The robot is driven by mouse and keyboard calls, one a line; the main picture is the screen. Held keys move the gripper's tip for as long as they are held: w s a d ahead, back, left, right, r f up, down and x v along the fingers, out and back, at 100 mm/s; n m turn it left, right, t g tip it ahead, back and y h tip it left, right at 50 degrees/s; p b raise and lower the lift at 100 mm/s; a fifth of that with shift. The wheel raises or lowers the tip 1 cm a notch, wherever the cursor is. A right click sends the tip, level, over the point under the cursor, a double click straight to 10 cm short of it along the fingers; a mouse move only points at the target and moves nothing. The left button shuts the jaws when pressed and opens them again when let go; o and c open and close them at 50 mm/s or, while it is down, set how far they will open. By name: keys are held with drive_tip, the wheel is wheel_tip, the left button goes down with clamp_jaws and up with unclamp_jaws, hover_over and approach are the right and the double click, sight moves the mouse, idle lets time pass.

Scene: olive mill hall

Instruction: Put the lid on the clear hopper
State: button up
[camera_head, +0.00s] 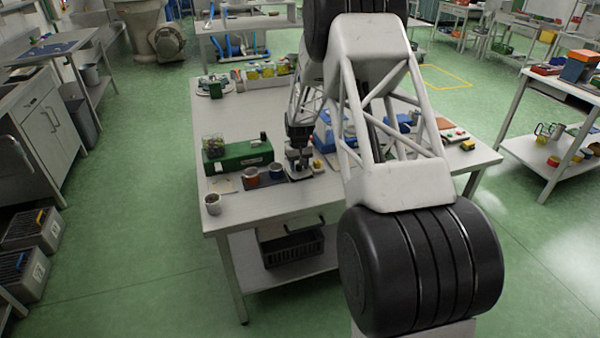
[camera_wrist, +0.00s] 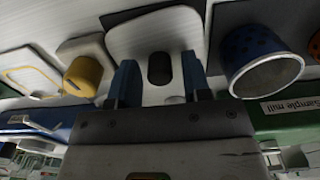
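The clear hopper (camera_head: 213,146) sits on the left end of the green sample mill (camera_head: 238,156) and holds green and dark contents. Its opening shows no lid. A pale plate with rounded corners (camera_wrist: 180,25), seemingly the lid, lies in the wrist view with a dark oval knob (camera_wrist: 160,68) on it. My gripper (camera_wrist: 160,82) is open, with one blue finger on each side of the knob and a gap to each. In the head view my gripper (camera_head: 299,158) is low over the table, right of the mill. The hopper is not in the wrist view.
In the head view a red cup (camera_head: 251,178) and a pale cup (camera_head: 213,204) stand in front of the mill.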

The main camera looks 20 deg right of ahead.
sight(298, 165)
drive_tip(key=c, duration=0.6)
drive_tip(key=shift+r, duration=0.25)
drive_tip(key=shift+r, duration=3.1)
drive_tip(key=shift+a+r, duration=0.2)
drive_tip(key=shift+r, duration=0.1)
drive_tip(key=a+r, duration=1.3)
drive_tip(key=r, duration=0.4)
drive_tip(key=w+a+f, duration=0.3)
drive_tip(key=w+a, duration=0.4)
drive_tip(key=a, duration=0.1)
drive_tip(key=w+a+f+m, duration=0.1)
drive_tip(key=w+a+f, duration=0.2)
drive_tip(key=w+a, duration=0.4)
drive_tip(key=shift+a+f, duration=0.2)
drive_tip(key=shift+a, duration=0.45)
